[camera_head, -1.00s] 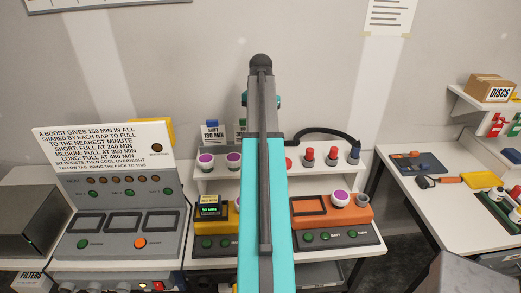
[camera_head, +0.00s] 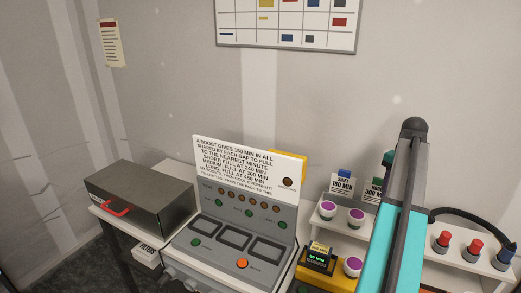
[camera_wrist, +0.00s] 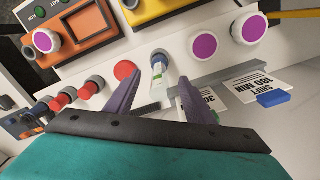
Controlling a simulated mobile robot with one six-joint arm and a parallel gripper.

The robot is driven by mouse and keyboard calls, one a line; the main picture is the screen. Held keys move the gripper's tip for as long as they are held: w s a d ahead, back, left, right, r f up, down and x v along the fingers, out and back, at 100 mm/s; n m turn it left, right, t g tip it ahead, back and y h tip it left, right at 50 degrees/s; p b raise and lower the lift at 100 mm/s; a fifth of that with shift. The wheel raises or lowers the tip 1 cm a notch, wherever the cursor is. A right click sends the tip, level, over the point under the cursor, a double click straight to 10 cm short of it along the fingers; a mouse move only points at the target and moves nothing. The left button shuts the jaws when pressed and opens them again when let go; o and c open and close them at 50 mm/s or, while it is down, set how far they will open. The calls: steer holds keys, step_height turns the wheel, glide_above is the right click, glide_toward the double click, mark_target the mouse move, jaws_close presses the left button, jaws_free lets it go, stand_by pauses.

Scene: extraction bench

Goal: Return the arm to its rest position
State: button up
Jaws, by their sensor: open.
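My arm (camera_head: 393,225) shows in teal and dark grey at the right of the head view, reaching up over the bench; its jaws are hidden there. In the wrist view my gripper (camera_wrist: 170,92) has two purple-grey fingers standing apart. A small pale item with a green mark (camera_wrist: 159,66) shows beyond and between the fingertips; I cannot tell how far off it is. No held thing is visible.
A grey control panel (camera_head: 225,262) with a text board (camera_head: 247,168) stands at centre. A dark metal box with a red handle (camera_head: 140,195) is at left. Purple-topped knobs (camera_head: 328,209) and red-topped pieces (camera_head: 475,247) sit on the white shelf near my arm.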

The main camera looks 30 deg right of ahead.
step_height(320, 180, down, 6)
steer(key=shift+s+a+r+b, duration=0.1)
steer(key=shift+s+b, duration=0.05)
steer(key=shift+b, duration=0.3)
steer(key=shift+w+a+f+b, duration=0.1)
steer(key=shift+w+f+b, duration=0.1)
steer(key=shift+f+b, duration=0.45)
steer(key=shift+f, duration=0.15)
